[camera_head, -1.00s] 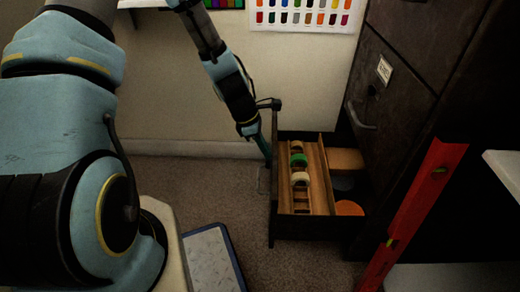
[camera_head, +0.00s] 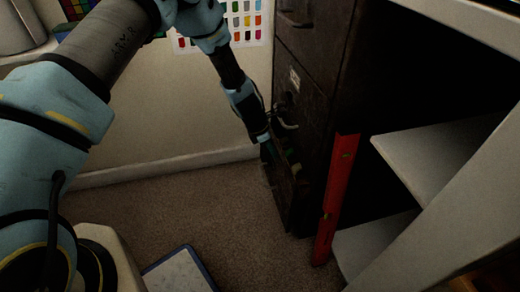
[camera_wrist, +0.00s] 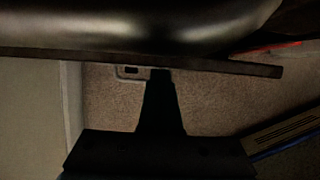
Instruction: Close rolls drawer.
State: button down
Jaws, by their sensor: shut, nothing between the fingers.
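The rolls drawer (camera_head: 283,195) is the low drawer of a dark cabinet (camera_head: 312,105). It stands out only a little from the cabinet, with a narrow gap at its top. A bit of green and pale rolls (camera_head: 295,167) shows in that gap; the rest of the inside is hidden. My gripper (camera_head: 274,158) is shut and empty, pointing down at the drawer's outer front. It seems to touch the front, but contact is hard to tell. In the wrist view my shut fingers (camera_wrist: 160,88) reach to the dark edge of the drawer front (camera_wrist: 225,67), beside a pale metal fitting (camera_wrist: 130,72).
A red level (camera_head: 336,195) leans upright close to the right of the drawer. Pale shelves (camera_head: 440,155) stand farther right. A blue-edged board (camera_head: 180,272) lies on the carpet (camera_head: 215,210), which is otherwise clear in front. A wall is behind.

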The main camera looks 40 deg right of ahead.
jog(key=shift+s+d, duration=0.2)
jog(key=shift+d, duration=0.25)
